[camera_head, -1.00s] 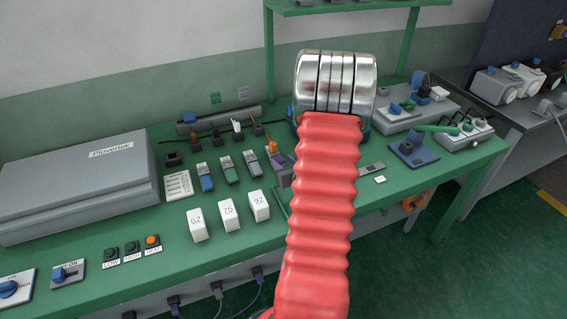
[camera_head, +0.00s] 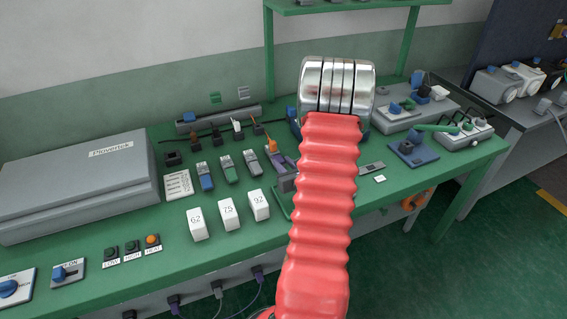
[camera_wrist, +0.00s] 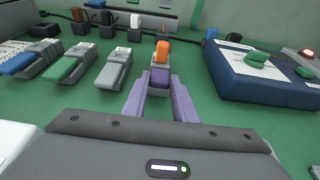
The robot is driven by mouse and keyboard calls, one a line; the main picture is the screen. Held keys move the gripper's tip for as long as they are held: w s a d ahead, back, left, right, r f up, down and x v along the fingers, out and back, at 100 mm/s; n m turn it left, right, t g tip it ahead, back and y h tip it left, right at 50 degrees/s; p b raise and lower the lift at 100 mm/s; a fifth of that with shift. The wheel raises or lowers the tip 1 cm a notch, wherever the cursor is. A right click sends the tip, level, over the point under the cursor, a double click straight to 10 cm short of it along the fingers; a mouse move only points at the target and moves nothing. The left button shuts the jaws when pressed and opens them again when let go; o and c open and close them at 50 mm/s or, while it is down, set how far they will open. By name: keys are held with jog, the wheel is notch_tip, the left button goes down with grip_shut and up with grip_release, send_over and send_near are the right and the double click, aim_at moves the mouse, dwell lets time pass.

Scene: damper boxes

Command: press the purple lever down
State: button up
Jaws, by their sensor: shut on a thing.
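The purple lever (camera_wrist: 160,77) shows in the wrist view as a small purple block between the two purple fingers of my gripper (camera_wrist: 159,88). The fingers are shut on it, one on each side, and hide most of its sides. An orange-tipped piece (camera_wrist: 162,49) stands directly behind it. In the head view, my red arm and silver wrist cover much of this spot; purple parts of my gripper (camera_head: 289,162) show just left of the arm. The lever itself cannot be told apart from the fingers there.
Blue (camera_head: 205,180), green (camera_head: 228,170) and grey (camera_head: 253,163) lever boxes stand in a row to the left. A blue box (camera_wrist: 265,75) with a green knob is close on the right. White blocks marked 62, 75 and 92 (camera_head: 259,205) stand in front.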

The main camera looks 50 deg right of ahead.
jog(key=shift+a+f+t, duration=0.1)
jog(key=shift+f+t, duration=0.45)
jog(key=shift+t, duration=0.15)
jog(key=shift+s+h, duration=0.1)
jog(key=shift+h, duration=0.3)
jog(key=o, duration=1)
jog(key=shift+o, duration=0.2)
jog(key=v, duration=1.4)
